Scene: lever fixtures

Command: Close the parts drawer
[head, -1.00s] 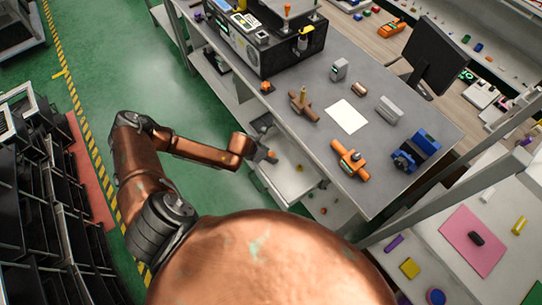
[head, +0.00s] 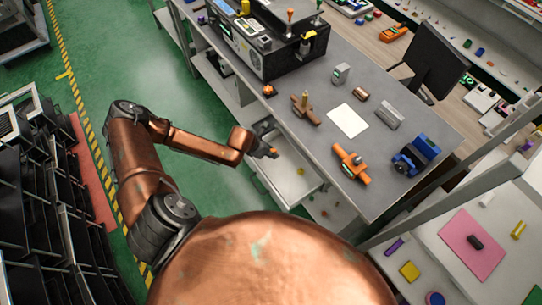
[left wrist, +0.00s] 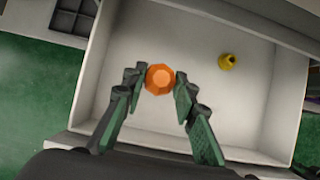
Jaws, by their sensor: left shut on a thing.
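The parts drawer (head: 287,172) is a pale, open-topped drawer standing out under the grey workbench. It also fills much of the left wrist view (left wrist: 268,65), where a small yellow piece (left wrist: 228,62) lies inside. My left gripper (head: 269,152) is at the drawer's far left corner in the head view. In the left wrist view its fingers (left wrist: 160,88) are shut on an orange faceted knob (left wrist: 160,78), seen against the drawer interior. How the knob joins the drawer is not clear. My right gripper is not in view.
The workbench (head: 300,137) carries an orange tool (head: 350,165), a blue fixture (head: 415,153), a white sheet (head: 348,121) and a large dark machine (head: 265,45). A bench leg stands right of the drawer. Green floor (head: 222,195) is clear to its left.

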